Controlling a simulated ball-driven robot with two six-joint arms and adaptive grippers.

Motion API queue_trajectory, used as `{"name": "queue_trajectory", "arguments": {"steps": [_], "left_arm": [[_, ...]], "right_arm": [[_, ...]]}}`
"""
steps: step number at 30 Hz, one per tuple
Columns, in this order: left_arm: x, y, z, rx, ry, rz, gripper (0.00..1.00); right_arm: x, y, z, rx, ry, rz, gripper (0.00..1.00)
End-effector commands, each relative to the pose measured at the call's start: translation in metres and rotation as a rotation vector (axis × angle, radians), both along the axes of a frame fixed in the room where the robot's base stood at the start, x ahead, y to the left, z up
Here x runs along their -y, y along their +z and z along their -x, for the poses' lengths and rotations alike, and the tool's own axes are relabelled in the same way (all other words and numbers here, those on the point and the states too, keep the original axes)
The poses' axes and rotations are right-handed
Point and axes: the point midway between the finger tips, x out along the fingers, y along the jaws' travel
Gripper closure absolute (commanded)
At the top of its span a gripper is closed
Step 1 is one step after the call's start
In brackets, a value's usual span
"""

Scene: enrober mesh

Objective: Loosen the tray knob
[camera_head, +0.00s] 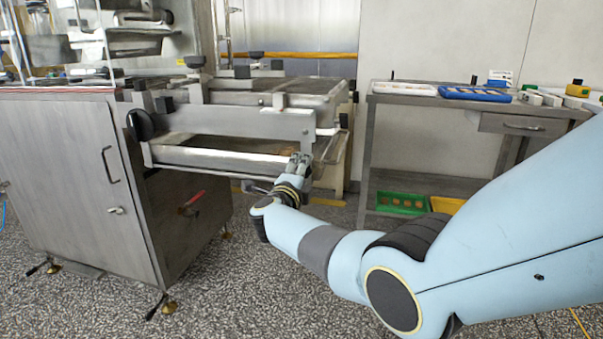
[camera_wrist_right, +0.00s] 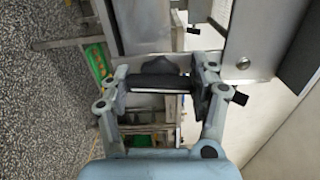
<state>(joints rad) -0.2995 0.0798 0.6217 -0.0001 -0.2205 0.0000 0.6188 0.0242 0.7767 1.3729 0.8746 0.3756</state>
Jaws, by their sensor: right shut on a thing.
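My right gripper (camera_head: 299,162) is at the front right corner of the machine's tray (camera_head: 220,158), with its arm coming in from the right. In the right wrist view its two fingers (camera_wrist_right: 160,88) are closed in on a dark, lobed knob (camera_wrist_right: 160,67). The knob sits between the dark finger pads, close to a metal plate (camera_wrist_right: 243,64) with a round bolt. In the head view the gripper hides the knob. Whether the knob is turned cannot be told. My left gripper is not in view.
The steel machine cabinet (camera_head: 75,170) stands at the left, with a black handwheel (camera_head: 140,125) by the tray. A side table (camera_head: 450,101) at the right carries a blue tray (camera_head: 475,93). A green crate (camera_head: 402,204) sits low under it.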

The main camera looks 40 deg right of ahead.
Motion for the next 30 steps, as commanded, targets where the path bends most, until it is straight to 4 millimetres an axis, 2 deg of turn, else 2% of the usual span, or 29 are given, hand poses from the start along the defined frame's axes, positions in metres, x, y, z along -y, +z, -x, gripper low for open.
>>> {"name": "queue_trajectory", "arguments": {"steps": [30], "left_arm": [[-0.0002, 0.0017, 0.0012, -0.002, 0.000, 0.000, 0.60]], "right_arm": [[-0.0015, 0.0004, -0.0010, -0.027, 0.003, 0.022, 0.71]]}}
